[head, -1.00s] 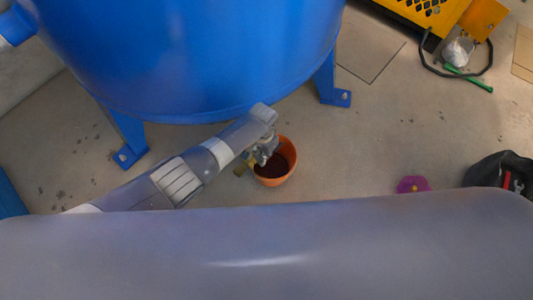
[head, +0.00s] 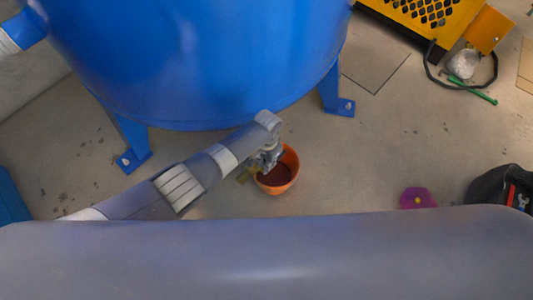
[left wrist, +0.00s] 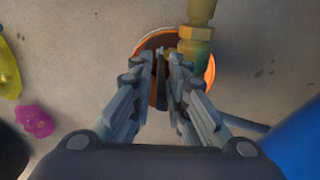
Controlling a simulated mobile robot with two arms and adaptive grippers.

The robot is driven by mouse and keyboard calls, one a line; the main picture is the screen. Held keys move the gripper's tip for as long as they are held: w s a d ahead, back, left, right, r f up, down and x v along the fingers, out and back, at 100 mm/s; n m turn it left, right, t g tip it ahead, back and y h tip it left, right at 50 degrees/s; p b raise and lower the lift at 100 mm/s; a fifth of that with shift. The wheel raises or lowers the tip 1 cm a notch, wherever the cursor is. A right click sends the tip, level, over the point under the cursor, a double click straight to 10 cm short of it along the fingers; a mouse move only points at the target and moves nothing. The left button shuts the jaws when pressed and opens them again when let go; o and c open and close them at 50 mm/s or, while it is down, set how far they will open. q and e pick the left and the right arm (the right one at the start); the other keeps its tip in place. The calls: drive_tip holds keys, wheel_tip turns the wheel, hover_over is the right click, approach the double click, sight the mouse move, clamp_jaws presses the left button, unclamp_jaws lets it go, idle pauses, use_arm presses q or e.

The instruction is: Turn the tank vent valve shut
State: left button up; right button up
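The blue tank (head: 200,60) stands at the top of the head view. Brass valve fittings (left wrist: 196,38) show in the left wrist view, above an orange bucket (left wrist: 209,72); a bit of brass also shows in the head view (head: 242,178). My left gripper (head: 267,162) is beside the fittings, over the bucket's left side. In the left wrist view its fingers (left wrist: 168,68) are close together with a narrow dark strip between them. I cannot tell whether that strip is a valve handle or a gap. My right gripper is not in view.
The orange bucket (head: 291,160) has dark reddish contents. Tank legs (head: 332,92) stand on the floor. A purple thing (head: 418,198) and a dark bag (head: 495,187) lie to the right. A yellow machine (head: 415,22) is at the top right. The floor between is mostly clear.

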use_arm(q)
wheel_tip(320, 180, up, 12)
drive_tip(key=shift+f, duration=0.25)
idle(0.3)
idle(0.4)
